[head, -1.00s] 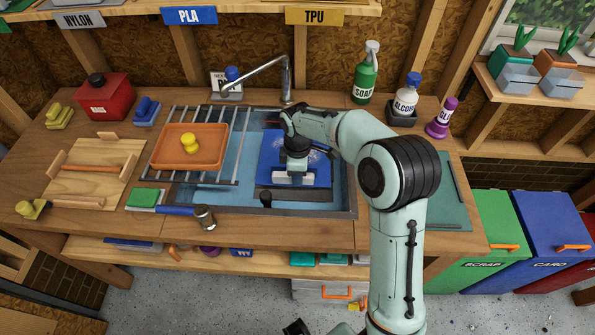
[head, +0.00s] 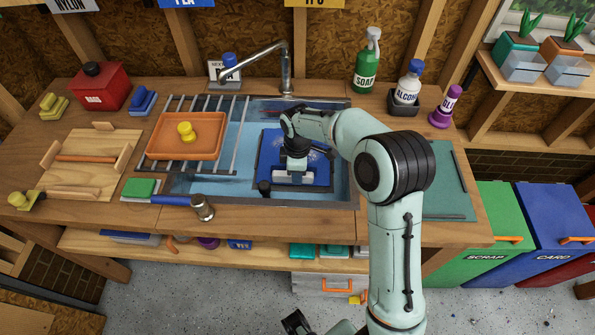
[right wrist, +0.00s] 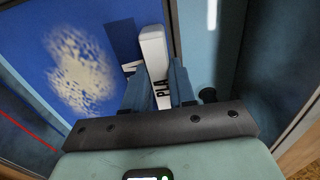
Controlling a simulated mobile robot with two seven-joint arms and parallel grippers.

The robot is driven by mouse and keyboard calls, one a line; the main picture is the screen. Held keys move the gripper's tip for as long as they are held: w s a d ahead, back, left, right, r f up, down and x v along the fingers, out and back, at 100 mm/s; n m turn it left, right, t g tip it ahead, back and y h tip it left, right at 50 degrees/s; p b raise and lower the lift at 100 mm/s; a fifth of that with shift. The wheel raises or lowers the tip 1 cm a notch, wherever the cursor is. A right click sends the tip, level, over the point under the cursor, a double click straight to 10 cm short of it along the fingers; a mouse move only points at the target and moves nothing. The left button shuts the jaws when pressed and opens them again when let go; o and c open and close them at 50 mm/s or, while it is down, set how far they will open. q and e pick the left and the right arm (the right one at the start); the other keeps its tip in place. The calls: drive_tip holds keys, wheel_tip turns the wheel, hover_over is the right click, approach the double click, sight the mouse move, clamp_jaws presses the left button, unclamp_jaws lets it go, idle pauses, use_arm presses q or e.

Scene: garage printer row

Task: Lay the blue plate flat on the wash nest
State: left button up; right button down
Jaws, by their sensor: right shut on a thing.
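The blue plate (head: 314,168) is in the sink, with a pale scuffed patch and a white grip bar (head: 292,181) on its near side. In the right wrist view the plate (right wrist: 35,50) fills the left, and the white bar (right wrist: 154,55) stands between the fingers beside PLA lettering. My right gripper (head: 294,174) is shut on the plate's bar. The dark wash nest (head: 257,165) shows as a border around the plate. I cannot tell whether the plate touches it. A dark part at the bottom edge may be my left gripper (head: 295,323); its jaws are unclear.
A rack (head: 232,150) spans the sink's left side with an orange tray (head: 165,147) on it. The faucet (head: 286,75) stands behind. Soap (head: 367,65) and alcohol (head: 408,85) bottles stand back right.

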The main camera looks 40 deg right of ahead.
drive_tip(key=shift+f, duration=0.4)
idle(0.8)
drive_tip(key=c, duration=0.8)
unclamp_jaws()
drive_tip(key=shift+c, duration=0.2)
wheel_tip(320, 180, up, 13)
drive_tip(key=p, duration=0.1)
drive_tip(key=shift+r+p, duration=0.2)
drive_tip(key=shift+p, duration=0.15)
